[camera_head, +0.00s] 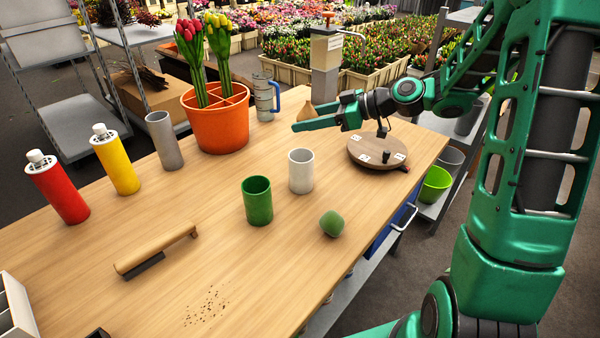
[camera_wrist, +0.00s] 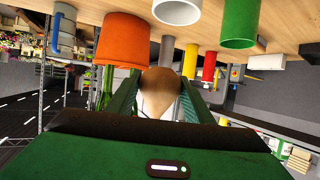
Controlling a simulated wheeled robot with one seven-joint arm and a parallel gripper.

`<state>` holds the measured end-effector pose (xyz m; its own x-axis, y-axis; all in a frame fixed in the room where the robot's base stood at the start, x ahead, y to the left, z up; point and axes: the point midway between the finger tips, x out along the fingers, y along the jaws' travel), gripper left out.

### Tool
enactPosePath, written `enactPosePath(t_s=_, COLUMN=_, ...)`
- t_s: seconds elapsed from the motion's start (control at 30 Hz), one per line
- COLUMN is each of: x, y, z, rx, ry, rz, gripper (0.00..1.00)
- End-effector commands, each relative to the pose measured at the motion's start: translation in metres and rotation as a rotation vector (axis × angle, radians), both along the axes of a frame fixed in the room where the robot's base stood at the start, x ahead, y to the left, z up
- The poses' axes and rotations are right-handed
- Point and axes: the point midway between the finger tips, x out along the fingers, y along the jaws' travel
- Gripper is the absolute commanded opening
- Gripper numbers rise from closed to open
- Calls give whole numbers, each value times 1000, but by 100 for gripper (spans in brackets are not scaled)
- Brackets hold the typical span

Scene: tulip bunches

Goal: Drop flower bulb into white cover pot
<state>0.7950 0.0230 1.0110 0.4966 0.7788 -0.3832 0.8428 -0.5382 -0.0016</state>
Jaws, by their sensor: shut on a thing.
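My gripper (camera_head: 322,117) is shut on a brown flower bulb (camera_head: 305,112) and holds it above the table, behind the white cover pot. In the wrist view the bulb (camera_wrist: 160,82) sits between the two green fingers, its lower part pale. The white cover pot (camera_head: 301,171) stands upright on the table, in front of the gripper and a little to its left. It also shows in the wrist view (camera_wrist: 169,11), which looks upside down. The bulb is apart from the pot. The pot's inside bottom is hidden.
A green pot (camera_head: 257,202) and a green ball (camera_head: 333,224) stand nearby. A round wooden turntable (camera_head: 373,156) is under my wrist. An orange bucket with tulips (camera_head: 216,124), a grey jug (camera_head: 264,98) and a grey cylinder (camera_head: 164,141) stand behind.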

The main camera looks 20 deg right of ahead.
Motion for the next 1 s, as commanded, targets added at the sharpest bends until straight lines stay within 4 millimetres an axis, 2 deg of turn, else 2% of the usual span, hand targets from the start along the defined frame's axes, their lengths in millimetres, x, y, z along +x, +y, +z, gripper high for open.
enactPosePath(t_s=0.53, x=0, y=0, z=-51, rx=1, ry=2, rz=0, gripper=23)
enactPosePath(t_s=0.97, x=0, y=0, z=-58, rx=0, ry=-1, rz=0, gripper=23)
enactPosePath(t_s=1.0, x=0, y=0, z=-58, rx=0, ry=-1, rz=0, gripper=52)
